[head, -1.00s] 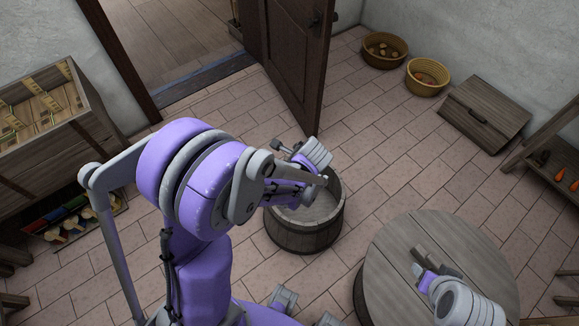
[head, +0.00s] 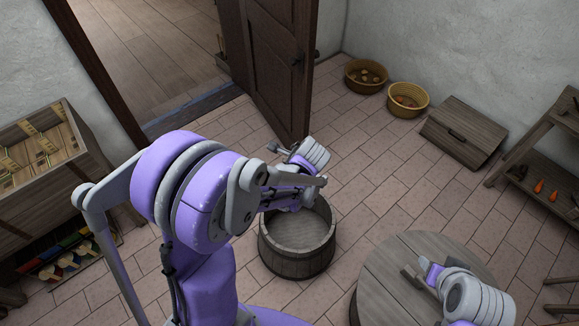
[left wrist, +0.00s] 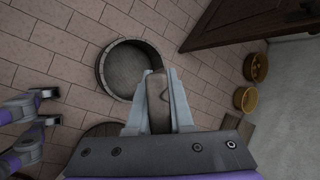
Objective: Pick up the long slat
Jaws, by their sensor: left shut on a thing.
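My left gripper (left wrist: 157,74) is shut on a brown wooden piece (left wrist: 158,106) with a rounded end, which stands between its two fingers in the left wrist view. I see only a short part of it and cannot tell its full length or whether it is the long slat. In the head view my left gripper (head: 276,150) is beyond my forearm, above the floor near the tub, and what it holds is hidden there. My right gripper (head: 430,272) is over the round table; in the left wrist view its fingers (left wrist: 48,107) are apart and empty.
A wooden tub (head: 297,250) stands on the tiled floor beneath my left gripper. A round table (head: 385,295) is at the front right. An open door (head: 280,70), two baskets (head: 366,77), a lidded chest (head: 465,132) and a shelf (head: 540,165) stand around. The middle right floor is clear.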

